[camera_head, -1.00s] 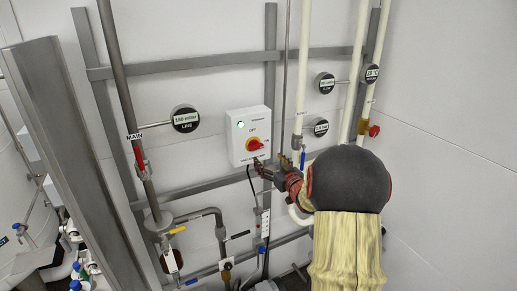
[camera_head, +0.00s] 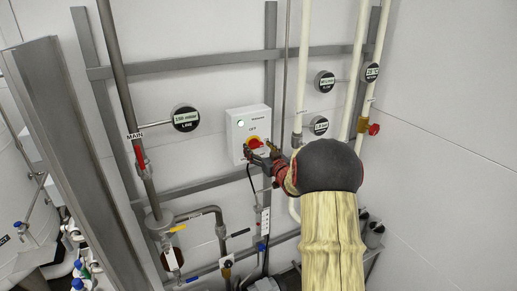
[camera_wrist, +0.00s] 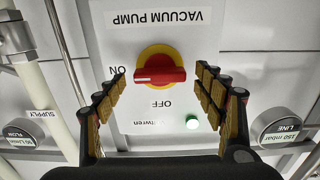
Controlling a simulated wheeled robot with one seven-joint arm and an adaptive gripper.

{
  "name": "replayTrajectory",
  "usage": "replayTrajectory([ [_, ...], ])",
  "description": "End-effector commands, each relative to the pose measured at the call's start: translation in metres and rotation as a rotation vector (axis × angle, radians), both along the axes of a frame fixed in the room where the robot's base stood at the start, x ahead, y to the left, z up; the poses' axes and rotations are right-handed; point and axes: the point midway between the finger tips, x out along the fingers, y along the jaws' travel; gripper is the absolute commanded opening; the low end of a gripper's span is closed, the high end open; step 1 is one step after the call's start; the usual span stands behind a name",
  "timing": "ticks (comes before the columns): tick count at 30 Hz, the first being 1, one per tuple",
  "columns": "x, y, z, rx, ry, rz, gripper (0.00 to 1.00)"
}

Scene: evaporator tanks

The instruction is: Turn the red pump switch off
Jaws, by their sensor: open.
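The red pump switch (camera_wrist: 160,75) is a red handle on a yellow disc, on the front of a white box (camera_head: 238,150) labelled VACUUM PUMP. In the wrist view, which is upside down, its handle lies horizontally with one end towards the ON label; OFF is below it in the picture. My gripper (camera_wrist: 161,80) is open, with its fingers on either side of the switch, apart from the handle in the picture. In the head view the switch (camera_head: 255,142) is partly hidden by my gripper (camera_head: 262,153).
A green lamp (camera_wrist: 193,122) glows on the box. A round LINE gauge (camera_head: 185,119) is left of the box; pale vertical pipes (camera_head: 303,70) and more gauges are to its right. A black cable (camera_head: 252,190) hangs below. A red-handled MAIN valve (camera_head: 140,155) is farther left.

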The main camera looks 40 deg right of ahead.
Motion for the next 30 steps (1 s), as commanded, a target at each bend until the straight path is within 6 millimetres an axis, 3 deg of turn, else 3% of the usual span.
replayTrajectory([
  [5, -0.0002, 0.0, 0.0001, 0.0, 0.0, 0.0, 0.65],
  [25, -0.0004, 0.0, 0.0001, 0.0, 0.0, 0.0, 0.27],
  [30, -0.0004, -0.0001, -0.0002, -0.005, 0.001, 0.0, 0.26],
])
